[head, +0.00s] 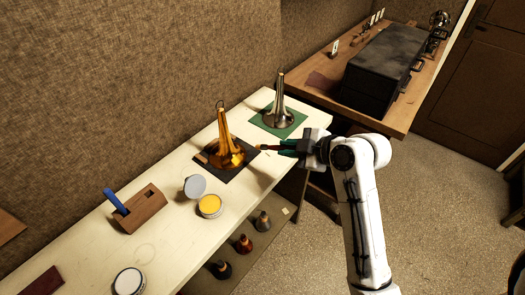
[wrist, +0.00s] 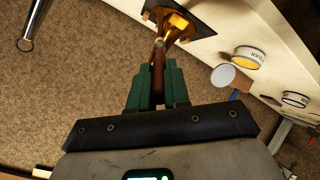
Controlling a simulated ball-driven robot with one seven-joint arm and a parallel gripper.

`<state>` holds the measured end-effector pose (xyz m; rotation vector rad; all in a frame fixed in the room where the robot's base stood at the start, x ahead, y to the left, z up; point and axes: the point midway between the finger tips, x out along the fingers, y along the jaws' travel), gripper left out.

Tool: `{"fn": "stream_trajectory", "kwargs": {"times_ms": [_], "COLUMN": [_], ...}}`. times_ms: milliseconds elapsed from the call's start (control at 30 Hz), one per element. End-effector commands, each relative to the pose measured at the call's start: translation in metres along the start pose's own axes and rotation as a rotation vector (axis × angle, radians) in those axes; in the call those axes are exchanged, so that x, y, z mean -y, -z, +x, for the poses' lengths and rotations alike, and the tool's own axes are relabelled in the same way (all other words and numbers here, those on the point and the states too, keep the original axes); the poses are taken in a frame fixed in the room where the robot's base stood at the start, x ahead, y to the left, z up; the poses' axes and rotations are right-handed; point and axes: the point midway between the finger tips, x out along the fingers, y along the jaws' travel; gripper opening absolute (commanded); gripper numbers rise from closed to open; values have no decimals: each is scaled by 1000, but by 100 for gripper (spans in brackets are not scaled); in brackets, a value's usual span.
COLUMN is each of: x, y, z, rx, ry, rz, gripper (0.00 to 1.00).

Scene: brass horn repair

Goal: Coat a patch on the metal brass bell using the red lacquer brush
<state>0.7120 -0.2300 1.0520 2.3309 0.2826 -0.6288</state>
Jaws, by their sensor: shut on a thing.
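My gripper (head: 284,147) is shut on the red lacquer brush (head: 267,148), and its green fingers close around the handle. In the wrist view the red-brown brush (wrist: 158,78) sticks straight out between the fingers (wrist: 152,85). The gold brass bell (head: 225,148) stands upright, wide end down, on a dark mat (head: 238,171). The brush points left toward the bell in the head view, with a small gap seen between tip and rim. In the wrist view the tip overlaps the bell (wrist: 180,24), so contact there cannot be told.
A silver bell (head: 279,112) stands on a green mat (head: 261,128) behind. An open yellow tin (head: 209,207) with its lid (head: 195,186), a wooden block (head: 138,212) holding a blue-handled tool (head: 115,201), and a white tin (head: 128,281) share the bench. Bottles (head: 243,243) stand below.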

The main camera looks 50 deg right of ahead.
Motion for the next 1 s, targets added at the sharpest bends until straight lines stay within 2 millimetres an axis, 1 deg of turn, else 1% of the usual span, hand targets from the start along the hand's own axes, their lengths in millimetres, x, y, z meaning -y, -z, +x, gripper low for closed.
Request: {"fn": "stream_trajectory", "kwargs": {"times_ms": [167, 700, 833, 1000], "x": [2, 14, 15, 16], "y": [-3, -17, -18, -18], "z": [8, 59, 66, 70], "rx": [2, 16, 17, 18], "ry": [1, 4, 4, 4], "rz": [0, -1, 0, 0], "gripper": [0, 0, 0, 0]}}
